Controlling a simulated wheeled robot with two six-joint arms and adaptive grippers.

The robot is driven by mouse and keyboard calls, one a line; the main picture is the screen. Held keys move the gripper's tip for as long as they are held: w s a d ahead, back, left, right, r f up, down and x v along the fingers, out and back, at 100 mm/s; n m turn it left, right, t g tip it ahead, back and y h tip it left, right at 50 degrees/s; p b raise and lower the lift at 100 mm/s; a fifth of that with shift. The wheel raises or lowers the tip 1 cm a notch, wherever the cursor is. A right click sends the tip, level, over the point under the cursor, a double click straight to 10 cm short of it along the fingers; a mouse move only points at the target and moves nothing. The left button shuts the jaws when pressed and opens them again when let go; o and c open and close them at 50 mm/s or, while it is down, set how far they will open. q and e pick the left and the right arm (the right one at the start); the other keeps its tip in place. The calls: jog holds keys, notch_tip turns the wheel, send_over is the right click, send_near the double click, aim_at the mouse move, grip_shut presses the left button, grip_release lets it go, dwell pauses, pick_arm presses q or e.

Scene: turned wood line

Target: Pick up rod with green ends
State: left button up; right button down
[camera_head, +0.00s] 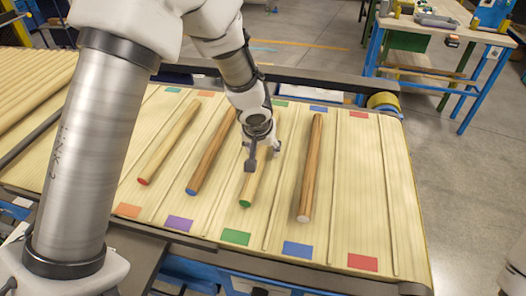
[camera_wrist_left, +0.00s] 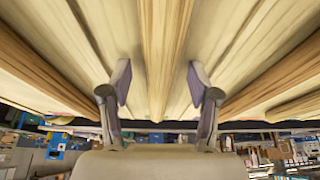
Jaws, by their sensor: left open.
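The rod with green ends (camera_head: 250,188) lies lengthwise on the slatted wooden bed, its near green end showing. My left gripper (camera_head: 260,163) is over its middle and hides part of it in the head view. In the left wrist view the left gripper (camera_wrist_left: 158,84) is open, one finger on each side of a wooden rod (camera_wrist_left: 164,45) that runs between them. The fingers look apart from the rod; how high they are above the bed I cannot tell. My right gripper is not in view.
A red-ended rod (camera_head: 168,142) and a blue-ended rod (camera_head: 212,153) lie to the left, and a white-ended rod (camera_head: 312,165) to the right. Thin dividers separate the lanes. The far-right lane (camera_head: 372,185) is empty. A blue-framed workbench (camera_head: 450,35) stands behind.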

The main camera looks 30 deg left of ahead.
pick_arm(q)
jog(key=shift+s+r, duration=0.15)
jog(key=shift+s, duration=0.05)
jog(key=shift+c, duration=1)
jog(key=shift+s+d+r, duration=0.1)
jog(key=shift+s, duration=0.1)
grip_shut()
